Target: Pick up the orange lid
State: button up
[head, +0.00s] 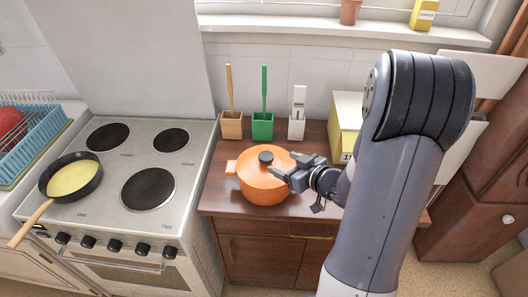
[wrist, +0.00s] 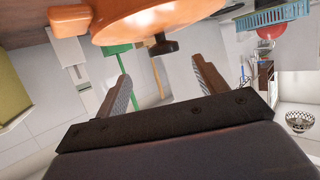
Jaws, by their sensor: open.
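The orange lid (head: 254,164) sits on an orange pot (head: 262,190) on the wooden dresser top. It has a dark round knob (head: 266,157) in its middle. My gripper (head: 284,177) is open and empty at the right side of the lid, with its fingers pointing left towards the knob. In the wrist view, which is turned upside down, the lid (wrist: 150,22) fills the top. The knob (wrist: 163,47) hangs into view beyond and between my fingertips (wrist: 160,68), apart from them. The pot's right side is partly hidden behind my gripper.
A wooden holder (head: 232,125), a green holder (head: 263,126) and a white holder (head: 297,126) stand behind the pot. A yellow box (head: 346,125) stands behind my arm. A stove (head: 125,210) with a frying pan (head: 72,176) is at left. The dresser's front strip is clear.

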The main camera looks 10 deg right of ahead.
aim_at(269, 157)
jog(key=x, duration=0.5)
jog(key=shift+a, duration=0.1)
jog(key=shift+a+p+x, duration=0.2)
jog(key=shift+p+x, duration=0.7)
jog(key=shift+x, duration=1.8)
jog(key=shift+s, duration=0.1)
jog(key=c, duration=1.2)
jog(key=shift+r, duration=0.1)
